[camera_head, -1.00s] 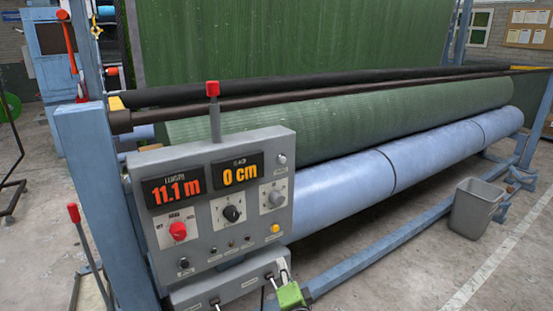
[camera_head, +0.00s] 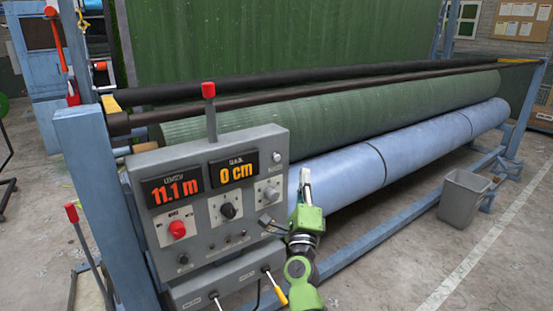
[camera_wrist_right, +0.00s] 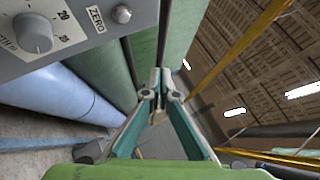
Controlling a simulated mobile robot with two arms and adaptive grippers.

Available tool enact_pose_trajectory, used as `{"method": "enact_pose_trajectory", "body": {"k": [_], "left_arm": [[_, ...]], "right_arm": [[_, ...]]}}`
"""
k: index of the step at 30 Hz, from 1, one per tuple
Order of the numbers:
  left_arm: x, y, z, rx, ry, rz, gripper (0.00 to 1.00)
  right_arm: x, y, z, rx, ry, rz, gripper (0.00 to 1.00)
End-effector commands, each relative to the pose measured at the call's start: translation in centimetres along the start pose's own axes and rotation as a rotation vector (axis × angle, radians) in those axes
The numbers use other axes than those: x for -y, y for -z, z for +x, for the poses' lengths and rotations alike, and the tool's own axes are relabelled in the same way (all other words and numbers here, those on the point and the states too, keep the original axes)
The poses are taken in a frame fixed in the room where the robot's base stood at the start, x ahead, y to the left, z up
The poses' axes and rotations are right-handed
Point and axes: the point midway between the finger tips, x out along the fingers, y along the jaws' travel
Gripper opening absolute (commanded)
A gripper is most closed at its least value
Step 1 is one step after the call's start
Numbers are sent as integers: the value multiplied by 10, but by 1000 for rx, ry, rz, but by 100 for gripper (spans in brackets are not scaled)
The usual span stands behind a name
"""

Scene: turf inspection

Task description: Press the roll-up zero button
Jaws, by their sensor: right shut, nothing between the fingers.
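The grey control panel (camera_head: 205,200) stands at the left of the roller machine. A small silver button (camera_head: 277,155) sits at its upper right; in the right wrist view this silver button (camera_wrist_right: 122,13) is beside a ZERO label (camera_wrist_right: 96,19). My right gripper (camera_head: 304,176) is shut and empty, pointing up, just right of the panel and lower than the silver button. Its closed fingertips (camera_wrist_right: 158,78) are apart from the button in the wrist view. My left gripper is out of view.
A grey knob (camera_head: 269,191) is below the silver button, with a red knob (camera_head: 177,229) and black knob (camera_head: 228,211) to its left. A green turf roll (camera_head: 330,108) and blue roller (camera_head: 400,148) lie behind. A grey bin (camera_head: 462,200) stands right.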

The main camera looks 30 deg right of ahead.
Motion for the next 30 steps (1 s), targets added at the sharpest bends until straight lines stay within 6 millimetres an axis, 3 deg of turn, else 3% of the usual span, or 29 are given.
{"method": "enact_pose_trajectory", "body": {"k": [10,24,30], "left_arm": [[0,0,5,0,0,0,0],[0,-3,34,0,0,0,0],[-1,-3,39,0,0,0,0]], "right_arm": [[-7,-5,6,1,-1,-1,0],[-40,-36,49,2,0,-3,0],[-45,-43,59,1,-1,-3,0]]}}
